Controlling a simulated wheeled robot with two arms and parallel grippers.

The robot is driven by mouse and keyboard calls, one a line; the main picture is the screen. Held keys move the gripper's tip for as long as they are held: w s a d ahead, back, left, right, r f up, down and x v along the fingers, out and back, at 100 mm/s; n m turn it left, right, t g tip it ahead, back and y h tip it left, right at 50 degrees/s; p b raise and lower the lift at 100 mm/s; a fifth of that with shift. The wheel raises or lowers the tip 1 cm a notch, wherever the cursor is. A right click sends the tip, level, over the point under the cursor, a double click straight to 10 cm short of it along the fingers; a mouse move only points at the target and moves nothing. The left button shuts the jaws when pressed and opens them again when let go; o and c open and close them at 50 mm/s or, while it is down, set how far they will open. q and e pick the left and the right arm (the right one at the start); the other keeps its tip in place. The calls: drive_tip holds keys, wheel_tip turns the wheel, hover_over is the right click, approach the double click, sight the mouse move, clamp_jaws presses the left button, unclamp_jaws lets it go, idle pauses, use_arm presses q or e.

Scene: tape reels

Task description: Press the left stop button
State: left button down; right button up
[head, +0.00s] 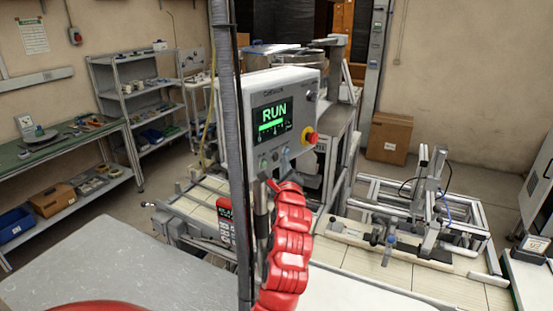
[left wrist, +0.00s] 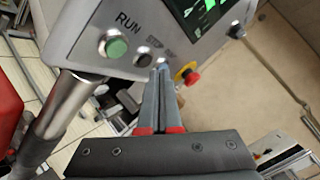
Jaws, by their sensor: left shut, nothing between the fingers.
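A grey control box (head: 290,85) on a post shows a green RUN display (head: 273,118); the box (left wrist: 70,30) also fills the top of the left wrist view. Its face has a green button (left wrist: 114,46) under the word RUN and a dark round button (left wrist: 143,60) to its right. A red mushroom button on a yellow base (head: 309,137) sits on the box's right part, and it also shows in the left wrist view (left wrist: 189,76). My left gripper (head: 286,158) is shut and empty, its fingertips (left wrist: 162,68) just right of the dark button. I cannot tell whether they touch the panel.
A red device with a small display (head: 225,212) stands left of the post. A metal frame rig (head: 430,205) stands on the slatted conveyor at right. A cardboard box (head: 389,137) is on the floor behind. A dark vertical pole (head: 232,170) crosses the head view.

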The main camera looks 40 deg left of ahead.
use_arm(q)
drive_tip(key=shift+a+r, duration=0.1)
drive_tip(key=shift+a, duration=0.05)
idle(0.5)
drive_tip(key=shift+a+p, duration=0.3)
drive_tip(key=shift+a, duration=0.35)
idle(0.6)
drive_tip(key=shift+d, duration=0.8)
drive_tip(key=shift+s+d+b, duration=0.15)
drive_tip(key=shift+d+b, duration=0.45)
drive_tip(key=shift+d, duration=1.9)
